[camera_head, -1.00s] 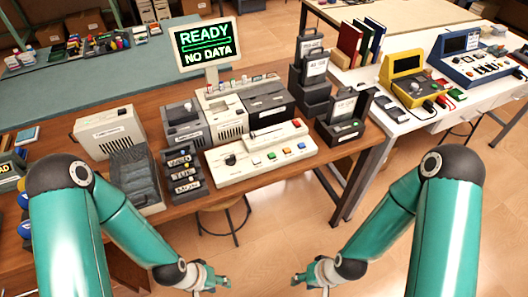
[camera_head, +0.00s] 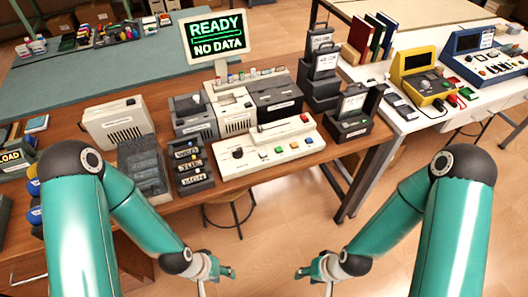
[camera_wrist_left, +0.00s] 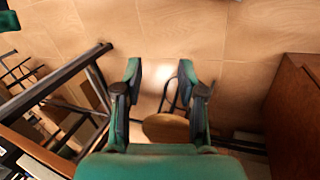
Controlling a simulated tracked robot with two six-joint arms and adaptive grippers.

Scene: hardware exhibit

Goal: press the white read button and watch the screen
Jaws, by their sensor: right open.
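A cream console (camera_head: 221,160) sits near the table's front edge. My left gripper (camera_head: 222,275) hangs low in front of the table, apart from the console. In the left wrist view its fingers (camera_wrist_left: 160,72) are spread and empty above the floor. My right gripper (camera_head: 308,272) is also low, open and empty.
A dark rack (camera_head: 193,168) and a grey tray (camera_head: 145,170) stand left of the console. A black case (camera_head: 352,127) stands to its right. A stool (camera_head: 228,205) is under the table's front edge. The floor between the arms is clear.

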